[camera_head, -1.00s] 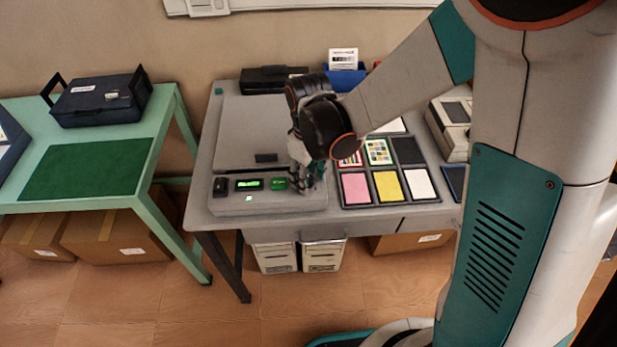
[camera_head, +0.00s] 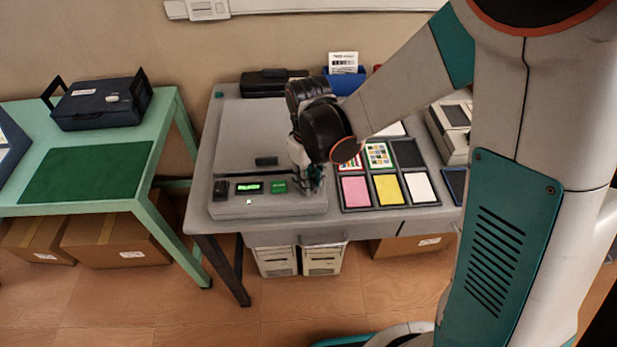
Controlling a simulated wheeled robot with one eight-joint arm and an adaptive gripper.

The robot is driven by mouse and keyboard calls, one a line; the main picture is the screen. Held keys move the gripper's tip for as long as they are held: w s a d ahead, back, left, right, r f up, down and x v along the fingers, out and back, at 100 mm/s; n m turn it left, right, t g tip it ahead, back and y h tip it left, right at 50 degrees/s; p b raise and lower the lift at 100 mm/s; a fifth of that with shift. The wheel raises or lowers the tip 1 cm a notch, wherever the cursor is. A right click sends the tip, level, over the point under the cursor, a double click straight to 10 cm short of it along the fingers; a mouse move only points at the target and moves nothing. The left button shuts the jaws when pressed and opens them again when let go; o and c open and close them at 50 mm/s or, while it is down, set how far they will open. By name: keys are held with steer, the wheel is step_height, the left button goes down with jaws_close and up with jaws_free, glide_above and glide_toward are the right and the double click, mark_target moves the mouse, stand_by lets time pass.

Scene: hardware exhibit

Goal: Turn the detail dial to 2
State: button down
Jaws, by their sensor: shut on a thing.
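A grey flatbed device (camera_head: 255,128) stands on the grey table, with a control panel (camera_head: 228,208) along its front. The panel carries a black switch (camera_head: 221,190), a lit green display (camera_head: 248,187) and a green button (camera_head: 279,187). My gripper (camera_head: 311,186) points down at the right end of this panel, right of the green button. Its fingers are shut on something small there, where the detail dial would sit. The fingers hide the dial, so its setting cannot be read.
A tray of coloured cards (camera_head: 383,206) lies just right of my gripper. Behind are a black case (camera_head: 268,83) and a blue box (camera_head: 347,81). A green table (camera_head: 150,165) with a dark blue case (camera_head: 100,104) stands to the left.

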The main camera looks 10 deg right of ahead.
steer(key=m, duration=1.2)
steer(key=shift+m, duration=0.3)
stand_by(0.4)
steer(key=c, duration=1.3)
jaws_free()
steer(key=shift+c, duration=0.2)
steer(key=shift+r, duration=0.1)
step_height(320, 180, up, 7)
steer(key=shift+r, duration=0.15)
